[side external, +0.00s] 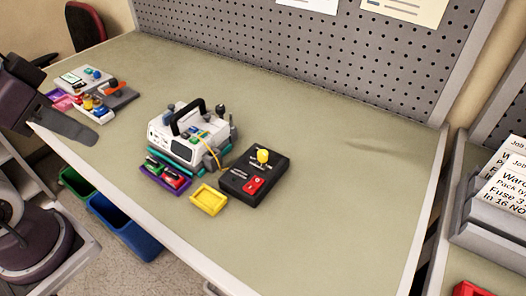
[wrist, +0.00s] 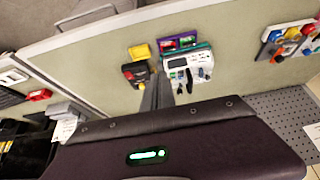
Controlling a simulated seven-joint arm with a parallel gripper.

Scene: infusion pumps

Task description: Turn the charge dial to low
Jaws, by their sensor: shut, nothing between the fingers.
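A white pump unit (side external: 190,135) with a black carry handle, a small screen and coloured controls stands mid-bench. It shows from above in the wrist view (wrist: 190,66). A black box (side external: 252,178) with a yellow-topped knob (side external: 263,156) and a red switch (side external: 254,185) stands to its right; in the wrist view the box (wrist: 138,73) is left of the pump. Which control is the charge dial is too small to tell. My gripper (side external: 88,140) is shut and empty at the bench's left front, well apart from both. Its fingers (wrist: 162,86) partly overlap the pump area in the wrist view.
A yellow tray (side external: 209,199) and a purple tray (side external: 166,178) with small packs sit in front of the pump. Another device with coloured knobs (side external: 92,92) stands at the left end. A pegboard (side external: 330,60) rises behind. The bench's right side is clear.

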